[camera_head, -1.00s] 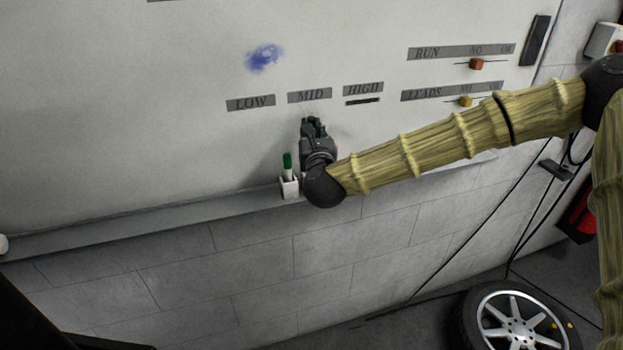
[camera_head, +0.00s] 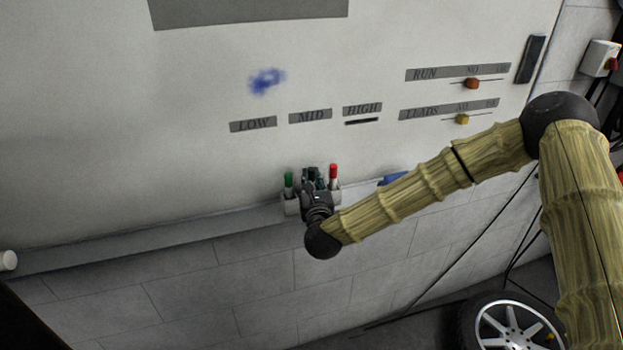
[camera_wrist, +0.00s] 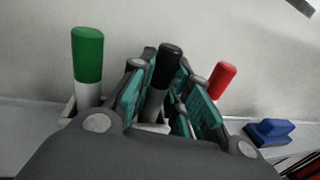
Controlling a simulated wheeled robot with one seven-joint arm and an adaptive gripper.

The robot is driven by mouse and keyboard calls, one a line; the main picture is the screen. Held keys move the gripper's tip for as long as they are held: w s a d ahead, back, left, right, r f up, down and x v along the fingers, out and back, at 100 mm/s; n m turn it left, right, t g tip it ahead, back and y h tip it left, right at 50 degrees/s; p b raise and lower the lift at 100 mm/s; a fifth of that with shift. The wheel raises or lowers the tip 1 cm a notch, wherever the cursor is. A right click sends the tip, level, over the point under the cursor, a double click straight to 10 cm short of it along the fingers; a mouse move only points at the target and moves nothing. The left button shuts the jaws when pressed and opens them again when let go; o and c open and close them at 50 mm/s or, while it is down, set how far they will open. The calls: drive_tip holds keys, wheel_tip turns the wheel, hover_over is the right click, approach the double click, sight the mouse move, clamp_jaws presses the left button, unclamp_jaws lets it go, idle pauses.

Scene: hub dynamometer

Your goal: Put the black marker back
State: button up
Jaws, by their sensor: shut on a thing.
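The black marker (camera_wrist: 167,65) stands nearly upright between the teal-padded fingers of my gripper (camera_wrist: 160,92) in the wrist view, cap end up. My gripper is shut on it. In the head view my gripper (camera_head: 314,175) is at the white marker holder (camera_head: 291,208) on the board's ledge, between a green-capped marker (camera_head: 289,180) and a red-capped marker (camera_head: 333,172). The fingers hide the black marker's lower part and the middle of the holder, so I cannot tell whether its lower end is inside a slot.
A blue eraser (camera_wrist: 269,131) lies on the ledge to the right. The whiteboard above carries LOW, MID and HIGH labels (camera_head: 310,115), a blue smudge (camera_head: 266,81), and red (camera_head: 472,83) and yellow (camera_head: 462,118) sliders.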

drive_tip(key=shift+f, duration=0.2)
drive_tip(key=o, duration=0.9)
drive_tip(key=shift+c, duration=0.2)
drive_tip(key=shift+r, duration=0.1)
drive_tip(key=shift+r, duration=0.1)
drive_tip(key=s+d+b, duration=0.1)
drive_tip(key=s+b, duration=0.4)
drive_tip(key=s, duration=0.7)
drive_tip(key=shift+d, duration=0.25)
